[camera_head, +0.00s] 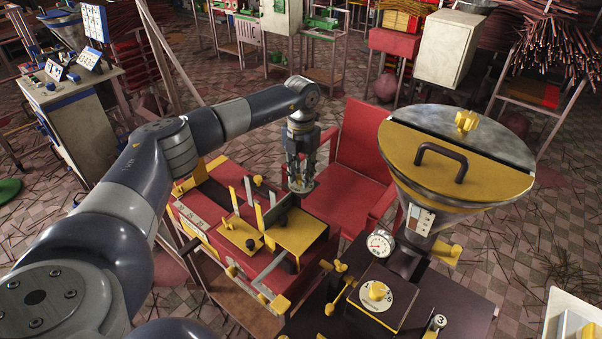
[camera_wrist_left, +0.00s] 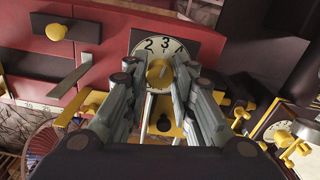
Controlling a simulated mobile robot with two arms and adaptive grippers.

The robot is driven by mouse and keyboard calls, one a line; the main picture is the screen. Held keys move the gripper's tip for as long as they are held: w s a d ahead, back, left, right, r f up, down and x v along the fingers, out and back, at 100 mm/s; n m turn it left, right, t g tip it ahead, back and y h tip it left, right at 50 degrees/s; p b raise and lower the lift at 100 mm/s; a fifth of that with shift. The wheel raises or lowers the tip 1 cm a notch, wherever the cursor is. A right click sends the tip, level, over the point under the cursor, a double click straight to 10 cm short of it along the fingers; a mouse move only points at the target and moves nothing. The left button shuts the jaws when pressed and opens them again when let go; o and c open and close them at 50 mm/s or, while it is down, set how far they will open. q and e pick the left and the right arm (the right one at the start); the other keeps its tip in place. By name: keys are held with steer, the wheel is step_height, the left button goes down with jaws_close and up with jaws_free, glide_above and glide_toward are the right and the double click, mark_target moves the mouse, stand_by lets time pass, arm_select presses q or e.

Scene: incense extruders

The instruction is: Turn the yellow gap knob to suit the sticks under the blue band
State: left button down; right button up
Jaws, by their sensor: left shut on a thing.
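My left gripper (camera_head: 301,186) is at the back right of the red machine (camera_head: 215,235), pointing down. In the left wrist view its fingers (camera_wrist_left: 160,100) are closed around a yellow knob (camera_wrist_left: 159,73) on a pale round dial (camera_wrist_left: 150,45). The numbers 2 and 3 show at the dial's top; the fingers hide its lower part. In the head view the gripper hides this knob. I cannot make out sticks under a blue band. My right gripper is not in view.
A big hopper with a yellow lid (camera_head: 430,165) rises to the right of my gripper. A red chair (camera_head: 362,150) stands behind it. A pressure gauge (camera_head: 380,244) and levers stand on the dark machine. Loose sticks litter the tiled floor.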

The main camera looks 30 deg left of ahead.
arm_select(q)
steer(key=shift+w+r+n, duration=0.1)
steer(key=shift+n, duration=0.8)
steer(key=c, duration=1.3)
jaws_free()
steer(key=shift+c, duration=0.2)
step_height(320, 180, up, 12)
